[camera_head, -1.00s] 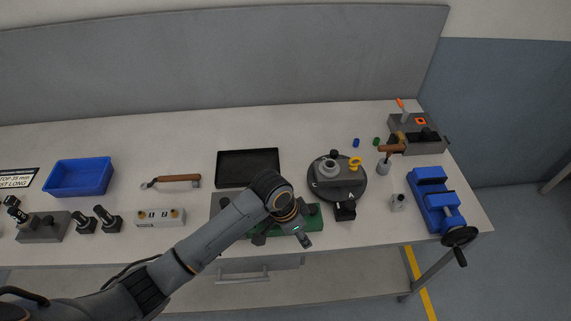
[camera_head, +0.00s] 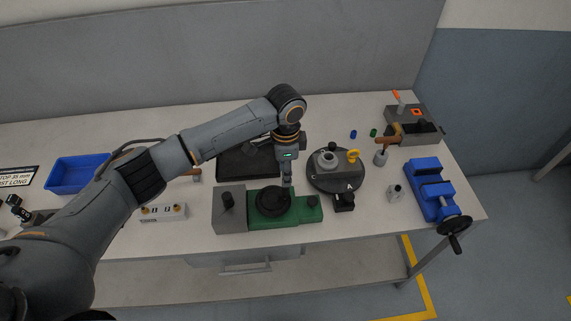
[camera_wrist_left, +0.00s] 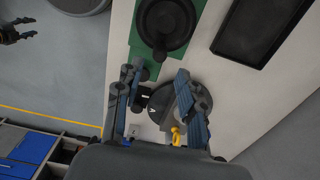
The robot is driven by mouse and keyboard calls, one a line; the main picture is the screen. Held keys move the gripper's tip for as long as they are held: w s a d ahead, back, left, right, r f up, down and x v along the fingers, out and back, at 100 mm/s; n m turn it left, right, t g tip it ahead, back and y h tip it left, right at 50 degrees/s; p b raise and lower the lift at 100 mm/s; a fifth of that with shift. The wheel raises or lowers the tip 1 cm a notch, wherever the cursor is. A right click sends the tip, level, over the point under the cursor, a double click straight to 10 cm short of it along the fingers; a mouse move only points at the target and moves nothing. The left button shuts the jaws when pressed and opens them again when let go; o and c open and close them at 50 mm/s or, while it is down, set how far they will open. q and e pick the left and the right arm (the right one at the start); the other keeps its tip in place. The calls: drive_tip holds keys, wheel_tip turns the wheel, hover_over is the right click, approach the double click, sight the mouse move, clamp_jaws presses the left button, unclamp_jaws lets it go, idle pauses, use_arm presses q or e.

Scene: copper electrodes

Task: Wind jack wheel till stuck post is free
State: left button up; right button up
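The jack has a green base (camera_head: 311,215) with a black wheel (camera_head: 273,201) lying flat on it. A grey block (camera_head: 230,222) at its left end holds a short black post (camera_head: 228,203), upright. My left gripper (camera_head: 287,182) points down beside the wheel's back right rim. Contact cannot be told. In the left wrist view, the left gripper's fingers (camera_wrist_left: 160,100) are spread with nothing between them, and the wheel (camera_wrist_left: 165,22) is beyond their tips. My right gripper (camera_wrist_left: 22,28) shows there at the upper left edge, over the floor, its fingers seemingly apart.
A black tray (camera_head: 234,168) lies behind the jack. A dark turntable (camera_head: 322,184) stands close on its right, a white block (camera_head: 163,212) on its left. A blue vise (camera_head: 428,190) and a blue bin (camera_head: 77,173) are further off.

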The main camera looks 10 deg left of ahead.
use_arm(q)
drive_tip(key=b, duration=0.6)
hover_over(273, 202)
drive_tip(key=w+d, duration=0.2)
drive_tip(key=d, duration=0.1)
wheel_tip(273, 202, down, 7)
drive_tip(key=shift+w+d+r, duration=0.1)
drive_tip(key=shift+d, duration=0.05)
drive_tip(key=shift+r+p, duration=0.3)
drive_tip(key=shift+p, duration=0.05)
drive_tip(key=shift+f, duration=0.1)
drive_tip(key=shift+f, duration=0.25)
clamp_jaws()
